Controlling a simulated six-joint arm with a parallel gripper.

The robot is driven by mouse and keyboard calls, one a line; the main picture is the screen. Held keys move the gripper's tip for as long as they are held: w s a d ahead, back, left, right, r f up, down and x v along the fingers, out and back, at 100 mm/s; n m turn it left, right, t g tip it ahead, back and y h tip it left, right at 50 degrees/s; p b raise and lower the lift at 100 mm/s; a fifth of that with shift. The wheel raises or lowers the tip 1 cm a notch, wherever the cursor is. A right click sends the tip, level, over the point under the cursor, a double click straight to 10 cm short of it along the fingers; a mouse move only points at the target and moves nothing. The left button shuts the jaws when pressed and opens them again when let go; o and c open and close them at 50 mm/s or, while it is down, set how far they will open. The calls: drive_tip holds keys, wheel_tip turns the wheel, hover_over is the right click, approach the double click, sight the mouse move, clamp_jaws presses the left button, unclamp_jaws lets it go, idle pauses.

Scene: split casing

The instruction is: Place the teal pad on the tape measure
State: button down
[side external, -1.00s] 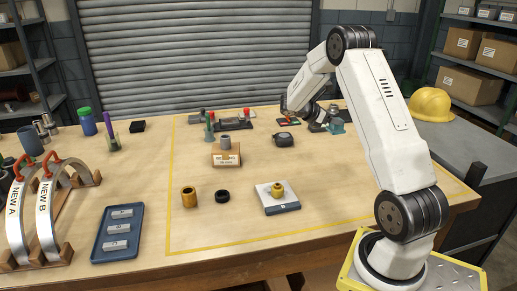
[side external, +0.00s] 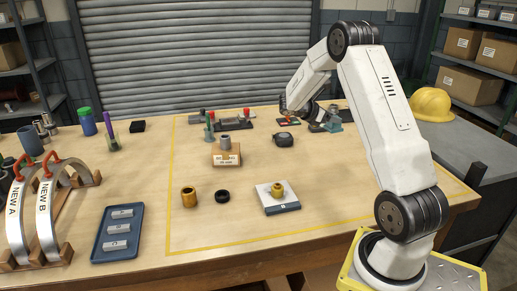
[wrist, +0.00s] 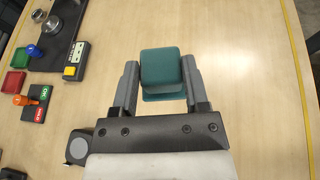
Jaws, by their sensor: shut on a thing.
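The teal pad (wrist: 162,72) is a blocky piece between my gripper's two fingers in the wrist view. My gripper (wrist: 160,88) is shut on it. In the side view the teal pad (side external: 333,121) shows at the back right of the marked area, beside my gripper (side external: 320,125), which is partly hidden by my arm. The tape measure (side external: 284,139) is a dark rounded case on the table, left of and nearer than the pad. In the wrist view the tape measure (wrist: 79,149) shows at lower left, partly covered by my gripper body.
A small plate with an orange knob (wrist: 36,94), red and green trays (wrist: 17,55) and a black fixture (wrist: 60,35) lie left in the wrist view.

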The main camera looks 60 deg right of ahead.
drive_tip(key=w+a+r+n+t+h, duration=0.2)
drive_tip(key=w+a+r+n+t, duration=0.1)
drive_tip(key=w+a+n+t, duration=0.2)
drive_tip(key=w+n+t, duration=0.2)
drive_tip(key=w+t, duration=0.1)
drive_tip(key=w, duration=0.1)
drive_tip(key=shift+a+r+h, duration=0.15)
drive_tip(key=shift+r+h, duration=0.05)
drive_tip(key=shift+h, duration=0.1)
hover_over(281, 137)
drive_tip(key=s, duration=0.1)
drive_tip(key=f, duration=0.8)
drive_tip(key=shift+a+f, duration=0.25)
drive_tip(key=shift+a, duration=0.15)
drive_tip(key=shift+w+d+f, duration=0.25)
drive_tip(key=shift+f, duration=0.15)
drive_tip(key=shift+w+d+f, duration=0.15)
drive_tip(key=shift+w+f, duration=0.05)
drive_tip(key=shift+f, duration=1.65)
